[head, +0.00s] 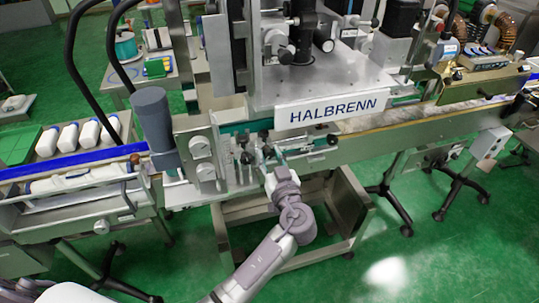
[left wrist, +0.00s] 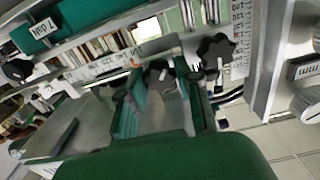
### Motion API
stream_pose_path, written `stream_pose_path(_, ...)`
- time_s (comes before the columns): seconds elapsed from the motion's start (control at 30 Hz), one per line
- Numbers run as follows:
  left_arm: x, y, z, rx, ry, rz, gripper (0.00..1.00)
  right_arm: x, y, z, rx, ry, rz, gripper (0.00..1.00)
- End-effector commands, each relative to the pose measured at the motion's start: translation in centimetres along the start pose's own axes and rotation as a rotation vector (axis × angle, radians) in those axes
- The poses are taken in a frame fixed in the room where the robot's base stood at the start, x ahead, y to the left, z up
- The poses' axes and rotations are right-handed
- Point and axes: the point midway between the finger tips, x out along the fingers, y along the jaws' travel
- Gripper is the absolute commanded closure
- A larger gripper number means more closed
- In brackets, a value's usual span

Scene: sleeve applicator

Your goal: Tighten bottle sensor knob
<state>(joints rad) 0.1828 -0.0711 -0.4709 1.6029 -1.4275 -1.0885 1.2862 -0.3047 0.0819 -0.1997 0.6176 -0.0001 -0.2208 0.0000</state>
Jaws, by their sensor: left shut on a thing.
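My left gripper (head: 267,158) reaches up to the front of the labelling machine's conveyor, below the HALBRENN sign (head: 333,110). In the left wrist view its two green-padded fingers stand on either side of a dark lobed knob (left wrist: 158,74), and the gripper is shut on it. The fingers partly hide this knob. A second black lobed knob (left wrist: 215,51) sits to its right beside a printed scale, apart from the fingers. The head view is too small to show the held knob clearly. My right gripper is in neither view.
A grey cylinder (head: 154,120) rises beside the machine. More small dark knobs (head: 332,140) line the rail close to the gripper. Green floor (head: 395,275) is open at lower right.

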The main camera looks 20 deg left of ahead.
Motion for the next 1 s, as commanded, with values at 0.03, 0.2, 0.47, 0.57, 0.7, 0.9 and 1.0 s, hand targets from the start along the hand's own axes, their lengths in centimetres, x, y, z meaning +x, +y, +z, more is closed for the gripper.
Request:
stream_pose_path(0.03, 0.0, 0.0, 0.0, 0.0, 0.0, 0.0, 0.89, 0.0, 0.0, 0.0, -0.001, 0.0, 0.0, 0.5)
stream_pose_path(0.2, 0.1, 0.0, 0.0, 0.001, 0.0, 0.0, 1.0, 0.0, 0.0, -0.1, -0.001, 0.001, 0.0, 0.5)
stream_pose_path(0.47, 0.1, 0.0, 0.1, 0.057, 0.001, 0.0, 1.0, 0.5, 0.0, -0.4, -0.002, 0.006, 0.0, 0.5)
stream_pose_path(0.57, 0.1, 0.0, 0.1, 0.109, 0.002, 0.0, 1.0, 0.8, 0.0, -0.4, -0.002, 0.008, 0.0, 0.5)
stream_pose_path(0.7, 0.1, 0.0, 0.1, 0.213, 0.003, -0.001, 1.0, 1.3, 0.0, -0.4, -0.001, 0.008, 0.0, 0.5)
stream_pose_path(0.9, 0.1, 0.0, 0.0, 0.4, 0.003, -0.002, 1.0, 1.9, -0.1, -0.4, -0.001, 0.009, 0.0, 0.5)
stream_pose_path(1.0, 0.1, 0.0, -0.1, 0.494, 0.003, -0.002, 1.0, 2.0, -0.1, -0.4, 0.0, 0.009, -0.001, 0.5)
